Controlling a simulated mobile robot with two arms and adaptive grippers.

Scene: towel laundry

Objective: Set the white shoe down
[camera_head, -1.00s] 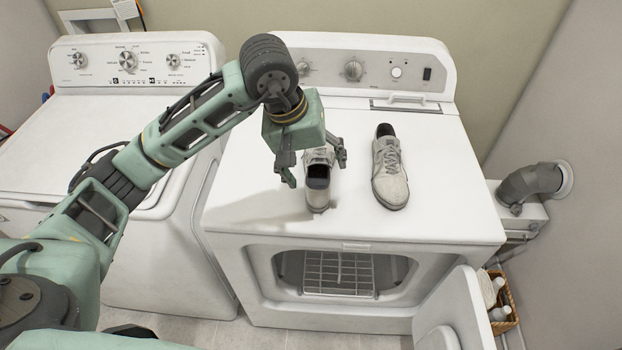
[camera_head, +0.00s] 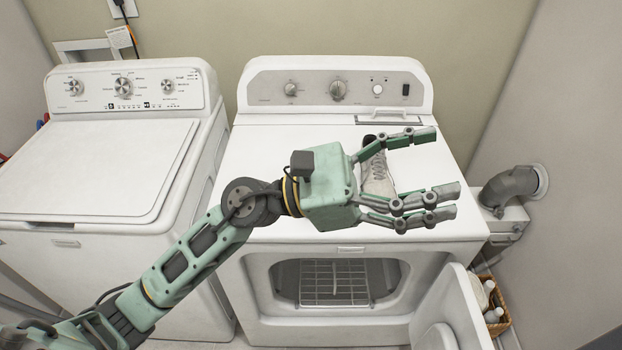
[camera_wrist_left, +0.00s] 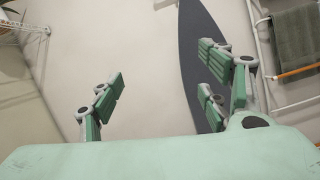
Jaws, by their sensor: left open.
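My left gripper (camera_head: 430,172) is open, with its fingers apart and pointing right above the dryer top. Its open, empty fingers also show in the left wrist view (camera_wrist_left: 160,90), with no shoe between them there. One white shoe (camera_head: 377,180) rests on the white dryer (camera_head: 270,150), seen past the gripper and partly covered by its fingers. The second shoe does not show; the gripper and arm cover part of the dryer top. My right gripper is not in view.
A washer (camera_head: 90,165) with its lid shut stands left of the dryer. The dryer door (camera_head: 450,310) hangs open at the front right. A basket with bottles (camera_head: 497,318) and a vent duct (camera_head: 510,187) are at the right. A hanging towel (camera_wrist_left: 297,38) shows in the wrist view.

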